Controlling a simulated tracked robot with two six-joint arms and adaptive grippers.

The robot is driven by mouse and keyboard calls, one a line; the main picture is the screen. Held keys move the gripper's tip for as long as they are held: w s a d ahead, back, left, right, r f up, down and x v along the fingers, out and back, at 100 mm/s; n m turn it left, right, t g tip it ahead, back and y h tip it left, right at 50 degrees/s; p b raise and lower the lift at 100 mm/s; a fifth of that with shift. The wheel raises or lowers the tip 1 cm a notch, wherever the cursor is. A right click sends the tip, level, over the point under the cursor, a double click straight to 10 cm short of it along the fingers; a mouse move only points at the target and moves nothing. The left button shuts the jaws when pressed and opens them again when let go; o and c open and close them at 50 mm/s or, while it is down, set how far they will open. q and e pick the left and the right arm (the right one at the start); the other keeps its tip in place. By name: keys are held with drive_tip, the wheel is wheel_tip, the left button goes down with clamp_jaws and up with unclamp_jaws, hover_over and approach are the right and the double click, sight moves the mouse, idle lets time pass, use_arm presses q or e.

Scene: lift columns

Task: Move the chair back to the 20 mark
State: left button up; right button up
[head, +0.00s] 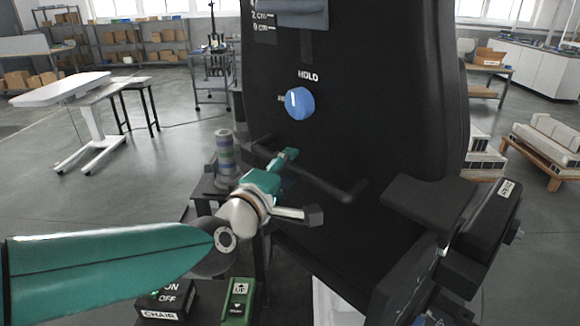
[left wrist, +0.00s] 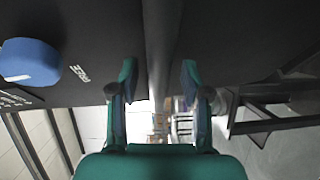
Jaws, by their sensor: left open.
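The black chair back (head: 400,90) fills the middle of the head view, upright or nearly so. A blue knob (head: 300,103) sits on it between a HOLD label and a partly hidden second label; the wrist view shows the knob (left wrist: 30,62) beside the word FREE. I cannot tell which label its white mark points at. A black bar (head: 338,188) stands out across the back below the knob. My left gripper (head: 302,186) is open at this bar. In the left wrist view the bar (left wrist: 162,45) runs between the two open fingers. My right gripper is out of view.
A scale plate (head: 264,22) with cm marks is at the top, partly cut off. A black armrest (head: 430,203) juts out at right. A CHAIR ON/OFF box (head: 168,301) and a green remote (head: 238,302) are below my left arm. Shelves and tables stand farther away.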

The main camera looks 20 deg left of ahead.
use_arm(q)
drive_tip(key=shift+w, duration=0.55)
drive_tip(key=shift+f, duration=0.1)
clamp_jaws()
